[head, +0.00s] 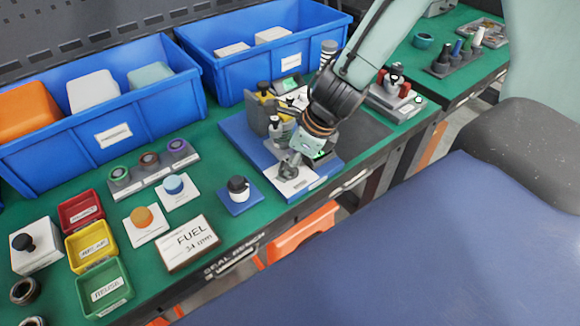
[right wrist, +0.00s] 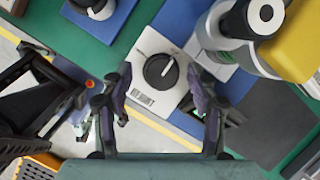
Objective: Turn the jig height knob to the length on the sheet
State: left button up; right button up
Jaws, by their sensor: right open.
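The sheet (head: 191,242) lies on the bench in the head view and reads "FUEL 34 mm". The height knob (right wrist: 159,70) is black and round with a white pointer line, on a white block (right wrist: 143,92) at the jig's front. In the head view this white block (head: 293,189) shows, but the gripper partly covers the knob. My right gripper (right wrist: 163,88) is open, with one finger on each side of the knob and gaps between. It also shows over the jig (head: 300,158) in the head view. My left gripper is not identifiable.
A black-topped knob (head: 238,186) on a blue pad stands left of the jig. Blue bins (head: 110,135) line the back. Red, yellow and green trays (head: 104,290) are at the left. A red-handled device (head: 397,92) stands right of the jig. The bench's front edge is close.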

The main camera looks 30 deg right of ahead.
jog(key=shift+w+d+f, duration=0.1)
jog(key=shift+w+f, duration=0.05)
jog(key=shift+f, duration=0.1)
jog(key=shift+c, duration=0.5)
jog(key=shift+c, duration=0.7)
jog(key=c, duration=0.9)
